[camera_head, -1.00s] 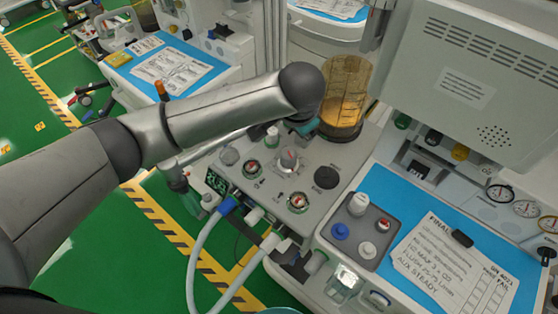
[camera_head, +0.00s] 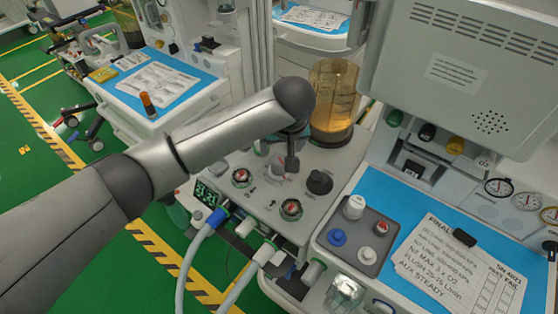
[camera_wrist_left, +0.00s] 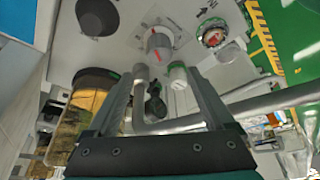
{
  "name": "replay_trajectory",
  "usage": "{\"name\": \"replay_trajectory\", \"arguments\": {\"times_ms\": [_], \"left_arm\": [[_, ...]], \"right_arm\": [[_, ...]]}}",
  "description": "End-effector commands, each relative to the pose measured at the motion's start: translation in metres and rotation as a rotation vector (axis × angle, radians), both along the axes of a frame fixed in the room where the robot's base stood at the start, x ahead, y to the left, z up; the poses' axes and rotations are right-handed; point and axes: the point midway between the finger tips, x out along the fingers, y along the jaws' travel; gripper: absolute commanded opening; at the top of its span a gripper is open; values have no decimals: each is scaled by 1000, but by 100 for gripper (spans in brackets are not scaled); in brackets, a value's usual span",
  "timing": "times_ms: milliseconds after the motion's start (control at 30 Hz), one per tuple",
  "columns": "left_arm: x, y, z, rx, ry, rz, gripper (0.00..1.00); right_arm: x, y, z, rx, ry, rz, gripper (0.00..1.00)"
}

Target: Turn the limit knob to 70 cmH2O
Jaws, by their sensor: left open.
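A pale knob with a red mark (camera_wrist_left: 160,42) stands on the grey control panel (camera_head: 260,208), just beyond my open left fingertips in the left wrist view. I take it as the limit knob. The knob's scale is too small to read. My right gripper is not in view.
A black knob (camera_head: 319,181) and red-centred dials (camera_head: 242,177) (camera_head: 291,209) flank the pale knob. An amber canister (camera_head: 333,100) stands behind. White hoses (camera_head: 190,262) leave the panel's front. A grey tray (camera_head: 350,242) with several caps lies to the right.

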Motion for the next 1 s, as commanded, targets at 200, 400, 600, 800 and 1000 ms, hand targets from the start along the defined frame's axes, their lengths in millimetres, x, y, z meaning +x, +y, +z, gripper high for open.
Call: {"name": "replay_trajectory", "arguments": {"times_ms": [200, 400, 600, 800, 1000], "left_arm": [[16, 3, -41, 2, -1, 1, 86], [27, 5, -68, 1, -1, -2, 86], [33, 6, -82, 0, -1, -2, 86], [35, 6, -85, -1, -1, -3, 86], [35, 6, -85, -1, -1, -3, 85]], "right_arm": [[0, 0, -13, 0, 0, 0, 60], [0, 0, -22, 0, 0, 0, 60], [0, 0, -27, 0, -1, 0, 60], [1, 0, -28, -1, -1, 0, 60], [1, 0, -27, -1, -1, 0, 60]]}}
